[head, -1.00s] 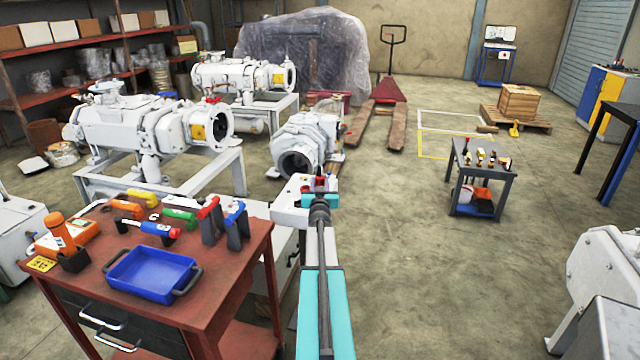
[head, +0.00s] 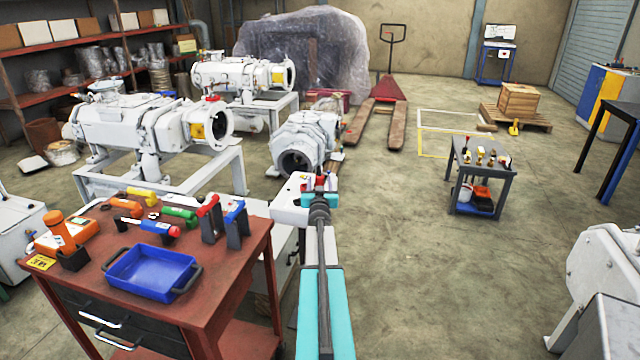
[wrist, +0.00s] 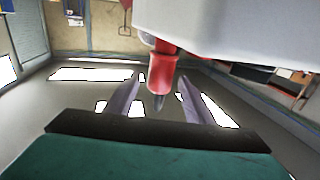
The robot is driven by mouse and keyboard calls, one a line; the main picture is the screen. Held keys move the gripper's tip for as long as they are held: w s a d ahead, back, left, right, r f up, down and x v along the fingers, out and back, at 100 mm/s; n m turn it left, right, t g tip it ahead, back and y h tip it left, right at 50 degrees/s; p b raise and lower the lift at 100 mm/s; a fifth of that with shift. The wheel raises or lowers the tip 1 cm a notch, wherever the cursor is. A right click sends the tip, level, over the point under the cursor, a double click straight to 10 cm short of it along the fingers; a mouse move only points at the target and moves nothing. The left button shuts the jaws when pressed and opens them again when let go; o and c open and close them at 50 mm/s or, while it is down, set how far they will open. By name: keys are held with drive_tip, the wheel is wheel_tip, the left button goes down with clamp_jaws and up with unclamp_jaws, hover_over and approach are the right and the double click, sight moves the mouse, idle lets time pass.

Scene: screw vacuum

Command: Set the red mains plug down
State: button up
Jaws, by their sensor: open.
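The jaws are open.
A red workbench (head: 225,262) stands at the left with a blue tray (head: 152,270) and several hand tools. A white pump (head: 305,140) stands just beyond my gripper. A small grey cart (head: 480,170) stands at the right. The floor between is clear.

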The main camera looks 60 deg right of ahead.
drive_tip(key=shift+r, duration=0.1)
drive_tip(key=shift+r, duration=0.15)
drive_tip(key=shift+s+a, duration=0.15)
drive_tip(key=shift+a, duration=0.1)
drive_tip(key=shift+b+v, duration=1)
drive_tip(key=shift+v, duration=4.7)
